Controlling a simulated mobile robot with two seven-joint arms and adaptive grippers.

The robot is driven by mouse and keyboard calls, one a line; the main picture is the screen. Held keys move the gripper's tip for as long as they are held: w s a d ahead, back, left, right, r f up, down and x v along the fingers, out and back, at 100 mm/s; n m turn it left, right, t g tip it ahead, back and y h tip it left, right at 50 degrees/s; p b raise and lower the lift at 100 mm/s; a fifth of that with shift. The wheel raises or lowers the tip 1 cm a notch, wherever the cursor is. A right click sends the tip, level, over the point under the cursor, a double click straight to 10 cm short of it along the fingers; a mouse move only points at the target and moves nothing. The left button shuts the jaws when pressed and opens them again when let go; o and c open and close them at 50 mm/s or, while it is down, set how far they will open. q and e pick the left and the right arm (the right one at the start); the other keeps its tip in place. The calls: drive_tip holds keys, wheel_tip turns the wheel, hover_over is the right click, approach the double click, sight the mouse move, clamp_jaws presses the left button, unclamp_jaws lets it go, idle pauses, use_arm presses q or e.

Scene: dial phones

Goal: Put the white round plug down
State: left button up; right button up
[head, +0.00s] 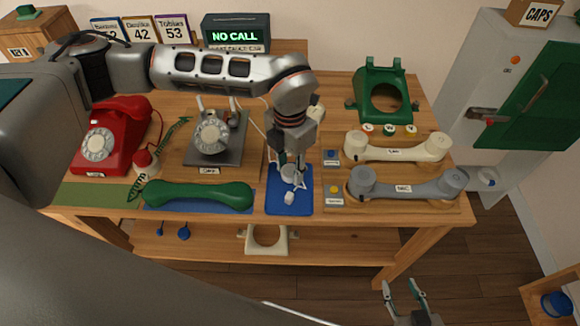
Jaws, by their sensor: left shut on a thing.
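My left gripper (291,176) reaches down over the blue mat (277,204) at the front middle of the table. It is shut on the white round plug (289,197), a small pale piece low at its fingertips. The fingers partly hide the plug, and I cannot tell whether it touches the mat. My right gripper (401,290) is open and empty, low in front of the table.
A green handset (198,196) lies left of the mat. Cream (395,148) and grey (408,186) handsets lie right. A red phone (112,135), a dial on a stand (211,135) and a green phone shell (383,95) stand farther back.

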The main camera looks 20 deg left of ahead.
sight(290, 170)
use_arm(q)
drive_tip(key=shift+f, duration=0.15)
drive_tip(key=o, duration=1)
drive_tip(key=shift+o, duration=0.2)
drive_tip(key=shift+r, duration=0.55)
wheel_tip(290, 170, up, 11)
drive_tip(key=shift+r, duration=0.15)
